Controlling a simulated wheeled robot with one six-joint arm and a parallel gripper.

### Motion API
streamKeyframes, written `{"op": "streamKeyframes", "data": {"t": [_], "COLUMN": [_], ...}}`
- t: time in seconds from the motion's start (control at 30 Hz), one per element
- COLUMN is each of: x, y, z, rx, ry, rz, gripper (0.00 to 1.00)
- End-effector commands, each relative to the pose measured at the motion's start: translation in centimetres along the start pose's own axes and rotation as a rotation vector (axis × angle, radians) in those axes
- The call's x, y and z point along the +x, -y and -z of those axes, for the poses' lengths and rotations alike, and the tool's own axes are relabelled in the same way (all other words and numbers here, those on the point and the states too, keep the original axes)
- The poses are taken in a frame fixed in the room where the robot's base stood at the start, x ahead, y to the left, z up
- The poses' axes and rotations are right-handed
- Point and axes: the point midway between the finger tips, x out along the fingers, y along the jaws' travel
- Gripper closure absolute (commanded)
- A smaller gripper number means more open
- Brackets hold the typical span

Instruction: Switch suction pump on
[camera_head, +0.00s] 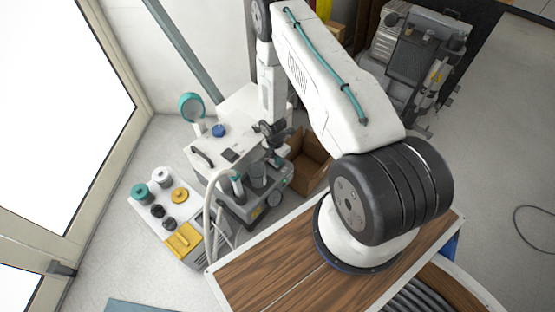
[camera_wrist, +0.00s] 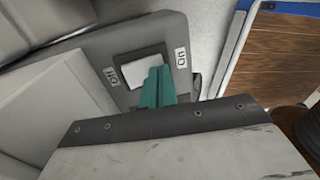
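In the wrist view, a white rocker switch (camera_wrist: 143,67) is set in a grey panel (camera_wrist: 128,45). A label reading "On" (camera_wrist: 181,58) is at its right, and an upside-down "Off" label (camera_wrist: 111,76) is at its left. My gripper (camera_wrist: 156,74) has its teal fingers together, with nothing seen between them. The fingertips overlap the switch's lower right part in the picture; I cannot tell whether they touch it. In the head view, my arm reaches down beside a white-topped machine (camera_head: 237,118); the fingertips and the switch cannot be made out there.
A lower unit with a yellow panel (camera_head: 183,240) stands at the left. An open cardboard box (camera_head: 309,158) is right of the white-topped machine. Grey equipment (camera_head: 415,55) stands at the back right.

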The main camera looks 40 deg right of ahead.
Motion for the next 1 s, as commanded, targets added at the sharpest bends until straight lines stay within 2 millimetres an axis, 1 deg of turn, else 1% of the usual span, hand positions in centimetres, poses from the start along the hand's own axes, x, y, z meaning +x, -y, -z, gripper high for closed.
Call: {"op": "streamKeyframes", "data": {"t": [0.23,0.6,0.87,1.0], "x": [0.0,-0.8,-1.1,-1.9], "y": [-0.1,-1.7,-2.3,-2.5], "z": [-0.1,0.1,0.3,0.5], "rx": [0.003,-0.002,-0.008,-0.012], "ry": [0.000,0.002,0.007,0.008], "rz": [0.001,-0.004,-0.013,-0.015], "gripper": [1.00,1.00,1.00,1.00]}}
